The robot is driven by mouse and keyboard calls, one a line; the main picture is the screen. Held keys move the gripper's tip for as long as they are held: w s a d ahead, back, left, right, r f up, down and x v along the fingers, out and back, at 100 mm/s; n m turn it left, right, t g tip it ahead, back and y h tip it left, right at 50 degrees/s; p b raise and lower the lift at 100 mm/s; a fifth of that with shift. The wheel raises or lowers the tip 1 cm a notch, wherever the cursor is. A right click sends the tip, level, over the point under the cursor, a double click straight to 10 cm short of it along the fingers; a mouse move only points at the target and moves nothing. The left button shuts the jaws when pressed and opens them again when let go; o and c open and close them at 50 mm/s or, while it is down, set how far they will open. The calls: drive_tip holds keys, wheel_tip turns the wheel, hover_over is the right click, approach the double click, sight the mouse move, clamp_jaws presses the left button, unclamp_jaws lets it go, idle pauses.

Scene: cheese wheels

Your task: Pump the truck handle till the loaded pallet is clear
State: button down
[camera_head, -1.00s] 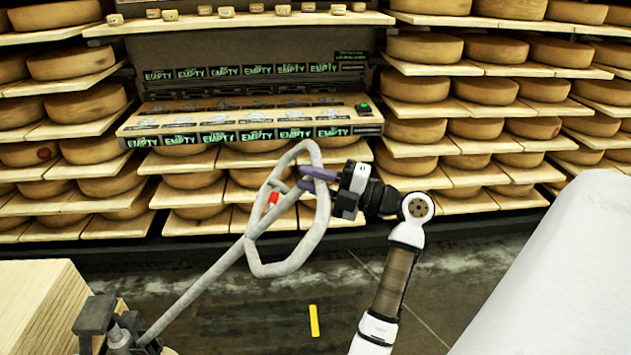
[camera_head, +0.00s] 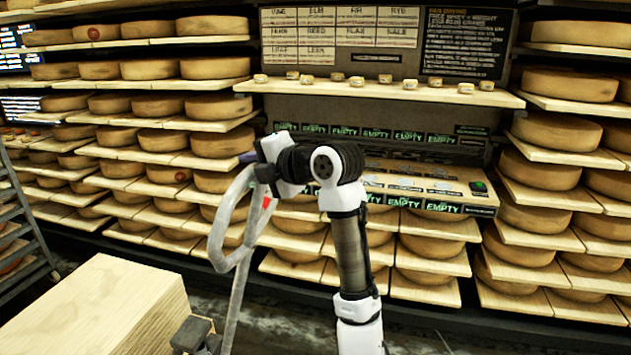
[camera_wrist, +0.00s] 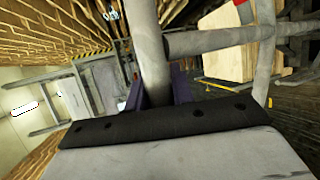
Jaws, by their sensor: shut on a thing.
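The truck handle (camera_head: 217,240) is a grey looped tube with a red lever (camera_head: 266,203), standing steeply upright at the centre left of the head view. My gripper (camera_head: 250,157) is at the top of the loop, shut on the handle; its purple fingers mostly hide behind the wrist. In the wrist view, the handle tube (camera_wrist: 151,55) passes between the purple fingers (camera_wrist: 157,92). The dark truck base (camera_head: 196,335) shows at the bottom. A pale wooden block (camera_head: 110,315) stands left of it. The pallet's underside and its floor clearance are not visible.
Shelves of cheese wheels (camera_head: 160,105) line the back. A sample console (camera_head: 425,180) with "EMPTY" labels stands behind my arm. A metal rack (camera_head: 22,205) is at the left edge. Dark floor shows between block and shelves.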

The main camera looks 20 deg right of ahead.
drive_tip(key=w+a+r+p, duration=0.3)
drive_tip(key=w+a, duration=0.8)
drive_tip(key=a, duration=0.4)
drive_tip(key=shift+w+a+g+h+p, duration=0.25)
drive_tip(key=shift+a+g+h+p, duration=0.05)
drive_tip(key=shift+a+g+p, duration=0.1)
drive_tip(key=c, duration=1.2)
unclamp_jaws()
drive_tip(key=shift+d, duration=0.1)
drive_tip(key=b+v, duration=0.4)
drive_tip(key=v, duration=0.9)
drive_tip(key=shift+s+d, duration=0.15)
drive_tip(key=shift+s, duration=0.15)
drive_tip(key=shift+r, duration=0.1)
